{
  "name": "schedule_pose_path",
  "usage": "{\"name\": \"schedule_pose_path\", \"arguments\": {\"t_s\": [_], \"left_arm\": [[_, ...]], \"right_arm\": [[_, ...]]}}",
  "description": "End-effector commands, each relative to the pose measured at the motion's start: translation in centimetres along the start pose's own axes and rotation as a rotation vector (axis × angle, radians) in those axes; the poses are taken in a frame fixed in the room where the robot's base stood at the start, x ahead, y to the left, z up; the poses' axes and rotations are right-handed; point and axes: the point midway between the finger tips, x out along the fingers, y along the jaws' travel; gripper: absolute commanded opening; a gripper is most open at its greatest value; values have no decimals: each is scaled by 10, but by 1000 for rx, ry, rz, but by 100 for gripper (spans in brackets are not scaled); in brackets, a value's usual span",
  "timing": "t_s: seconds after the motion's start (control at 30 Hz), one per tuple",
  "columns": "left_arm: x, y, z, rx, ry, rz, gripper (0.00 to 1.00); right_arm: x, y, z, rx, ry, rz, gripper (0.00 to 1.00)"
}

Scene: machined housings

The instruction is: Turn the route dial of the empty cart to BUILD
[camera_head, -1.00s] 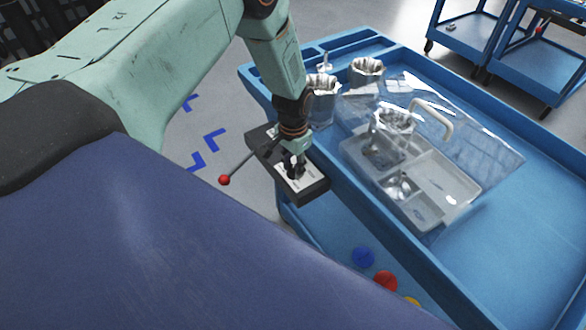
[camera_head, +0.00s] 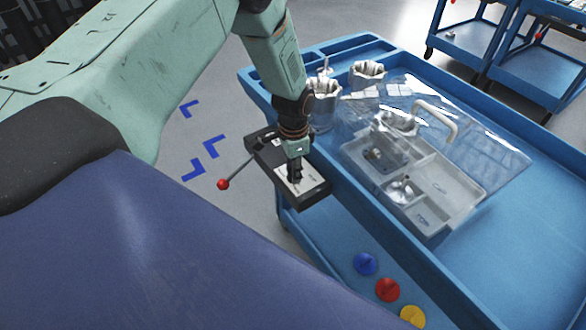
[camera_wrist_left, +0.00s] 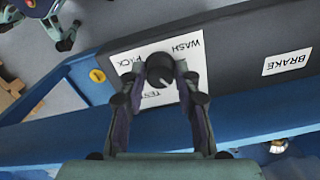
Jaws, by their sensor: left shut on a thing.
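The route dial (camera_wrist_left: 160,68) is a round black knob on a white label plate (camera_wrist_left: 192,48) in the left wrist view. I cannot read BUILD. A pale mark shows on the knob, but I cannot tell its setting. My left gripper (camera_wrist_left: 160,76) is shut on the dial, with a finger on either side. In the head view the gripper (camera_head: 295,177) reaches down onto the dark control box (camera_head: 314,196) at the blue cart's (camera_head: 392,262) near edge, hiding the dial.
A lever with a red ball (camera_head: 223,184) sticks out left of the box. A BRAKE label (camera_wrist_left: 287,62) is beside the dial. The cart top carries metal housings (camera_head: 367,74), a grey divided tray (camera_head: 452,186) and a clear lid with a handle (camera_head: 438,116). Other blue carts (camera_head: 540,72) stand behind.

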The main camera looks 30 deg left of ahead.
Motion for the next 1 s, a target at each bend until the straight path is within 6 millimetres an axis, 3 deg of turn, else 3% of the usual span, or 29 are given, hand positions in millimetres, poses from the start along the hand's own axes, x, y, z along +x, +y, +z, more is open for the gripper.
{"name": "schedule_pose_path", "arguments": {"t_s": [0.23, 0.27, 0.5, 0.83, 1.0], "left_arm": [[2, 2, 1, -1, -2, 3, 0], [2, 2, 1, -1, -2, 3, 33], [1, 1, 0, -1, -2, 2, 54], [-1, 0, 0, -2, -1, 1, 55], [-19, 0, 0, -2, 1, 0, 55]], "right_arm": [[0, 0, 0, 0, 0, 0, 40], [0, 0, 0, 0, 0, 0, 40], [0, 0, 0, 0, 0, 0, 40], [0, 0, 0, 0, 0, 0, 40], [0, 0, 0, 0, 0, 0, 40]]}}
